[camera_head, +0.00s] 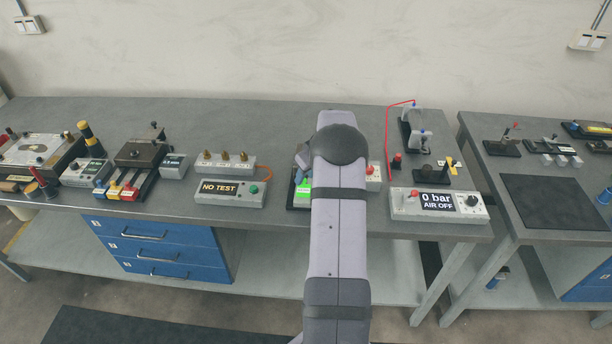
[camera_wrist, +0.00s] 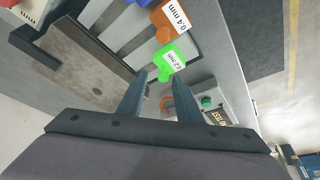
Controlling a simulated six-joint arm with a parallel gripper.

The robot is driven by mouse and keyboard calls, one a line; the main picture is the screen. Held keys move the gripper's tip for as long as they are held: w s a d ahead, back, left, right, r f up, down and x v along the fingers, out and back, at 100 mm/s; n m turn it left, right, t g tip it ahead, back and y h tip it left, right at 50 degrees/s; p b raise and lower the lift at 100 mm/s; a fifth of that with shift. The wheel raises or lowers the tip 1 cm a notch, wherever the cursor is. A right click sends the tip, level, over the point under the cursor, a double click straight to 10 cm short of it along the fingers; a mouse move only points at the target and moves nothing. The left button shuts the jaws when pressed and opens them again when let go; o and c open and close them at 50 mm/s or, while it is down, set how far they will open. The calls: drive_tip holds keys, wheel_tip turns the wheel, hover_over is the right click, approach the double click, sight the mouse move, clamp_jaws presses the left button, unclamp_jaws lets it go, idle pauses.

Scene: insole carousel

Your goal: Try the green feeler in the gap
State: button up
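The green feeler (camera_wrist: 169,60), labelled 0.2 mm, lies in a grey rack (camera_wrist: 198,38) just beyond my fingertips in the wrist view. An orange feeler (camera_wrist: 171,18), labelled 0.4 mm, lies beside it. My gripper (camera_wrist: 161,76) has its two fingers apart, with the near end of the green feeler showing between and past the tips. I cannot tell the height between them. In the head view the green (camera_head: 303,187) shows left of my arm, which hides the rest. A brown plate (camera_wrist: 75,58) with a black handle lies beside the rack. I cannot make out the gap.
The NO TEST box (camera_head: 231,192) stands left of my arm and close by in the wrist view. A red-button box (camera_head: 373,177) and an air panel (camera_head: 438,204) stand right.

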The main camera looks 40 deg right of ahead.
drive_tip(key=shift+s+r, duration=0.1)
drive_tip(key=b+v, duration=0.3)
drive_tip(key=v, duration=0.4)
drive_tip(key=shift+r, duration=0.1)
idle(0.5)
drive_tip(key=s+a+g, duration=0.1)
drive_tip(key=s+a, duration=0.2)
drive_tip(key=a, duration=0.8)
drive_tip(key=s+a+g, duration=0.2)
drive_tip(key=a, duration=1)
drive_tip(key=s+a+f, duration=0.1)
drive_tip(key=s+a, duration=0.5)
drive_tip(key=s, duration=0.3)
drive_tip(key=s+a+f+g, duration=0.1)
drive_tip(key=s+a+f, duration=0.1)
drive_tip(key=s+a, duration=0.5)
drive_tip(key=shift+s+f+g, duration=0.25)
drive_tip(key=shift+s+g, duration=0.05)
drive_tip(key=shift+s, duration=0.85)
